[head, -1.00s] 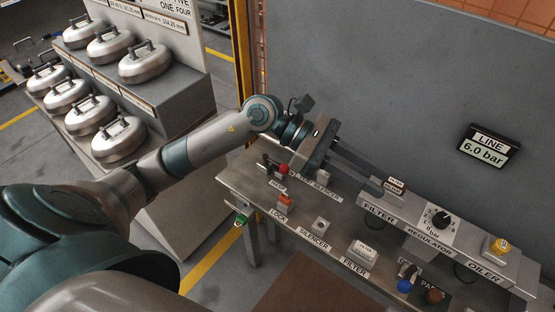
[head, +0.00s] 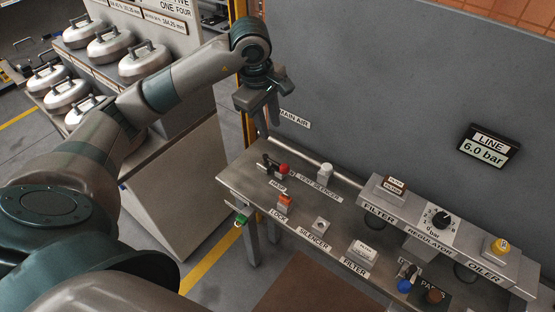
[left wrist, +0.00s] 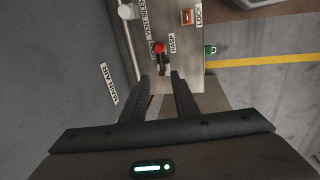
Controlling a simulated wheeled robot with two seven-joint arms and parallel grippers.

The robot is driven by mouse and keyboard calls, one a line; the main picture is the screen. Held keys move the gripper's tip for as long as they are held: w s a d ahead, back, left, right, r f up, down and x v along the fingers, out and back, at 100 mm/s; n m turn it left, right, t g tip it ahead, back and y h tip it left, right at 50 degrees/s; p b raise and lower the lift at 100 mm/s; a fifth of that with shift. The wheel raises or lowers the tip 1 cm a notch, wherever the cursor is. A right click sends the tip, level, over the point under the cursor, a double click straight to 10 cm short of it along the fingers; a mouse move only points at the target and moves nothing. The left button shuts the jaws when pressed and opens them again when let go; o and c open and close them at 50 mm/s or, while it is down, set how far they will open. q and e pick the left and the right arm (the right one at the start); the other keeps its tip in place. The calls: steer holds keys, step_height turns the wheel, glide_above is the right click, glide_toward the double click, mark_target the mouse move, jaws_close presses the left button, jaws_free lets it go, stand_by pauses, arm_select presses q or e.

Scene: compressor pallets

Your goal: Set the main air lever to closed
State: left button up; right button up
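The MAIN AIR label (head: 293,119) is on the grey wall panel; it also shows in the left wrist view (left wrist: 108,83). I cannot make out a lever beside it for certain, and my gripper covers part of that area in the head view. My left gripper (head: 267,125) points down at the bench's far left end, just left of the label. In the left wrist view its two fingers (left wrist: 160,77) are apart with nothing held between them. A black handle with a red knob (left wrist: 159,48) lies beyond the fingertips, near the HASP label. My right gripper is not in view.
The line display (head: 487,146) reads 6.0 bar.

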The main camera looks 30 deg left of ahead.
mark_target(278, 165)
arm_select(q)
steer(key=shift+f, duration=0.15)
steer(key=w+f+p, duration=0.1)
steer(key=f, duration=0.4)
steer(key=w+f+p, duration=0.1)
steer(key=f+p, duration=0.1)
steer(key=f, duration=0.3)
steer(key=w+f+p, duration=0.1)
steer(key=f+p, duration=0.1)
steer(key=f, duration=0.3)
steer(key=shift+d+f, duration=0.2)
steer(key=shift+w+f, duration=0.2)
steer(key=shift+f, duration=0.5)
jaws_close()
